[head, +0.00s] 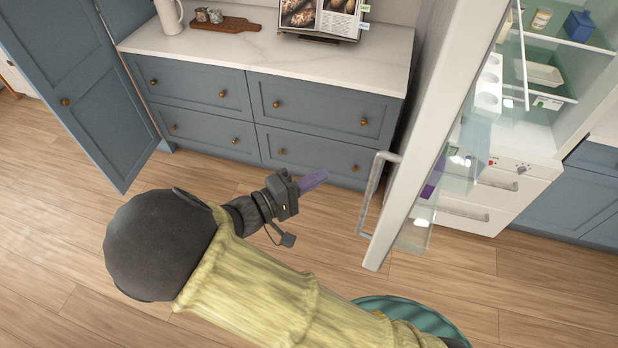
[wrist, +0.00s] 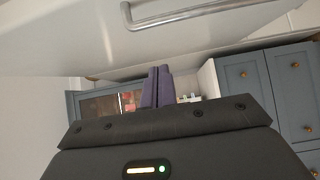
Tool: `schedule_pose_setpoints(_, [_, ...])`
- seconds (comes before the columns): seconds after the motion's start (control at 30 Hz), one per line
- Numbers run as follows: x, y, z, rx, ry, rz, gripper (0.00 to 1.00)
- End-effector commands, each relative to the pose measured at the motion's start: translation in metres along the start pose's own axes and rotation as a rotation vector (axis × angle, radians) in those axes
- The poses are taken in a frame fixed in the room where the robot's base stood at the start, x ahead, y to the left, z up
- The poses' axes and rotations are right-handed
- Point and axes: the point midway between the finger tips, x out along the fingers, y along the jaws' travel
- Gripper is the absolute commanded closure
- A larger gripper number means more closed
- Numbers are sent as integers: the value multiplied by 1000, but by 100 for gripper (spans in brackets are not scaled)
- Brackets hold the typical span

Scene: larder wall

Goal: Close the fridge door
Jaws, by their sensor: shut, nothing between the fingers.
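The fridge door (head: 432,110) stands open in the head view, swung out toward me, with its outer face to the left. Its metal handle (head: 371,195) is on that outer face, near the free edge. My gripper (head: 316,179) is shut and empty, left of the handle and apart from it. In the wrist view the purple fingers (wrist: 157,87) are together, and the pale door (wrist: 180,30) with its handle (wrist: 190,14) fills the upper part. The fridge interior (head: 550,70) shows shelves with a few items.
Blue drawers (head: 200,90) under a pale worktop (head: 230,40) stand behind my gripper. A blue cupboard door (head: 75,80) hangs open at the left. Wooden floor (head: 70,260) is clear at the lower left. Shelves on the door's inner side (head: 488,90) hold things.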

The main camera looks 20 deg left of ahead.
Motion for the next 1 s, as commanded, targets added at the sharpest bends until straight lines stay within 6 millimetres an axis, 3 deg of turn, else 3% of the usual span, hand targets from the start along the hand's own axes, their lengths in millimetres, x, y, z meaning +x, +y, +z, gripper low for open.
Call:
schedule_pose_setpoints(0.33, [64,4,2,-4,-5,1,100])
schedule_pose_setpoints(0.5, [80,4,20,-6,-2,0,100])
schedule_pose_setpoints(0.7, [89,1,29,-1,-2,-1,100])
schedule_pose_setpoints(1.0, [86,0,28,0,4,-1,100])
